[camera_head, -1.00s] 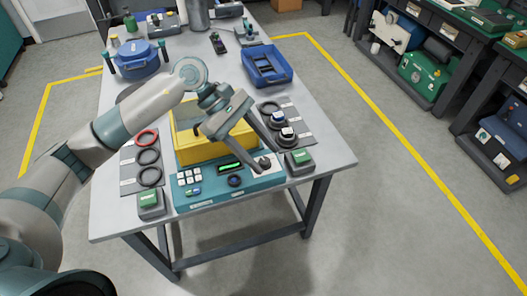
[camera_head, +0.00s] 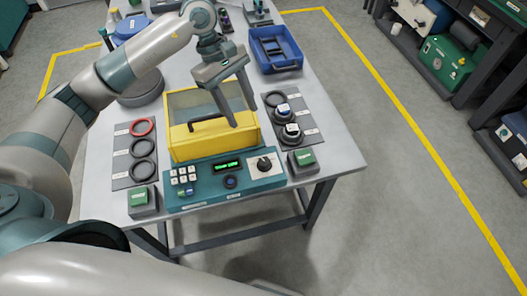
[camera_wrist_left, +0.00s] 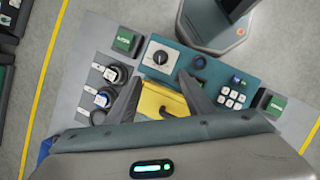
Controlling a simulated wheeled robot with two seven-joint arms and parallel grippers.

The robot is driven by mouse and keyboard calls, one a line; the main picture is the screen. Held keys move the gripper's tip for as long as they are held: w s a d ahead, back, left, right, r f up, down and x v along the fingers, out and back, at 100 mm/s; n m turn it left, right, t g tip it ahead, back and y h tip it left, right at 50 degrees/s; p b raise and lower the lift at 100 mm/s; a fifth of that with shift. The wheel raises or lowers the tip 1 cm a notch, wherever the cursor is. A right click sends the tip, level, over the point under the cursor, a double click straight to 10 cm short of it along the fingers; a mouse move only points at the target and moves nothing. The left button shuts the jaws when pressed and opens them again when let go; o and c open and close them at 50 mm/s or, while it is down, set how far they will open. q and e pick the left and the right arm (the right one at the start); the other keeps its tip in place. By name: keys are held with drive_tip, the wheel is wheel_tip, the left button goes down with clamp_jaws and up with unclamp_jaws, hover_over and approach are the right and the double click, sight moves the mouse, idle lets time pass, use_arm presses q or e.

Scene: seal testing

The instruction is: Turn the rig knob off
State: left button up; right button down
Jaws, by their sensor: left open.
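The teal rig (camera_head: 205,190) stands at the table's near edge, with a yellow lidded box (camera_head: 185,145) behind its panel. The black rotary knob (camera_head: 264,163) sits on a white plate at the panel's right. It also shows in the left wrist view (camera_wrist_left: 159,57), uncovered; its exact setting is too small to read. The small display (camera_head: 228,165) glows green. My left gripper (camera_head: 243,116) is open and empty, above the yellow box and behind the knob. In the left wrist view its fingers (camera_wrist_left: 160,76) point toward the knob without touching it. My right gripper is not in view.
A mat with red and black rings (camera_head: 142,145) lies left of the rig. A mat with rings and capped parts (camera_head: 291,132) lies right. Two green-topped blocks (camera_head: 143,200) (camera_head: 302,160) flank the panel. A blue tray (camera_head: 275,50) stands farther back.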

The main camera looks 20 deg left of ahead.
use_arm(q)
drive_tip(key=p, duration=0.7)
approach(264, 161)
drive_tip(key=x, duration=0.6)
drive_tip(key=shift+s+d+f, duration=0.1)
drive_tip(key=shift+d+f, duration=0.1)
drive_tip(key=shift+x, duration=0.85)
drive_tip(key=shift+a, duration=0.1)
drive_tip(key=c, duration=1)
